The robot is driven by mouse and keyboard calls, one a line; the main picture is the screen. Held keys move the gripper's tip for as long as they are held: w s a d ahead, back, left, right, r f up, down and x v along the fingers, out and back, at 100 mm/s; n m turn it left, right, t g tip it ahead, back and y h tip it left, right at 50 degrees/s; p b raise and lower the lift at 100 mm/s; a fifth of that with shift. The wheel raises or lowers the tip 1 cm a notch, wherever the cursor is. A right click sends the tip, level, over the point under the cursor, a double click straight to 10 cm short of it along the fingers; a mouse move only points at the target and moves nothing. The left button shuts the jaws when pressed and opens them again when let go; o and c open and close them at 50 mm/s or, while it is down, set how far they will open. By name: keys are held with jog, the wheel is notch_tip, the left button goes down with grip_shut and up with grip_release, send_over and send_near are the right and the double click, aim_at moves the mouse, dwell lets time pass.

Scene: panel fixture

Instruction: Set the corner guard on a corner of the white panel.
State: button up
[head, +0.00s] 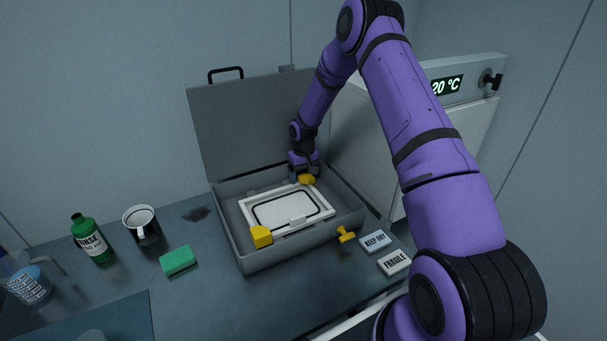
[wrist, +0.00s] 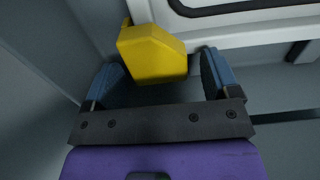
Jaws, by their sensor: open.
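The white panel (head: 292,224), with a black oval line, lies inside the open grey case. One yellow corner guard (head: 307,180) is at the panel's back right corner, beside my gripper (head: 299,174). In the wrist view this yellow guard (wrist: 152,55) covers the near corner of the white panel (wrist: 235,30); how fully it is seated is hard to tell. My gripper (wrist: 160,72) is open, its blue fingers apart on either side of the guard. Another yellow guard (head: 260,237) is at the panel's front left corner.
The grey case (head: 300,252) has its lid (head: 245,120) raised behind; its walls surround the panel closely. A yellow knob-like piece (head: 346,235) is at its right.

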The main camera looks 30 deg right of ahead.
jog(key=s+a+r, duration=0.1)
jog(key=s+r, duration=0.1)
jog(key=r, duration=0.7)
jog(key=s+a+r+t, duration=0.1)
jog(key=s+r, duration=0.2)
jog(key=r, duration=0.6)
jog(key=s+a+r, duration=0.2)
jog(key=r, duration=0.8)
jog(key=s+a+r+t+h, duration=0.1)
jog(key=s+a+r, duration=0.2)
jog(key=s+r, duration=0.75)
jog(key=s+a+r+t, duration=0.1)
jog(key=s+a+r, duration=0.1)
jog(key=s, duration=1.1)
jog(key=s+a+r+t+y, duration=0.1)
jog(key=s+r, duration=0.3)
jog(key=s, duration=0.9)
jog(key=shift+s+a+t, duration=0.4)
jog(key=shift+t, duration=0.2)
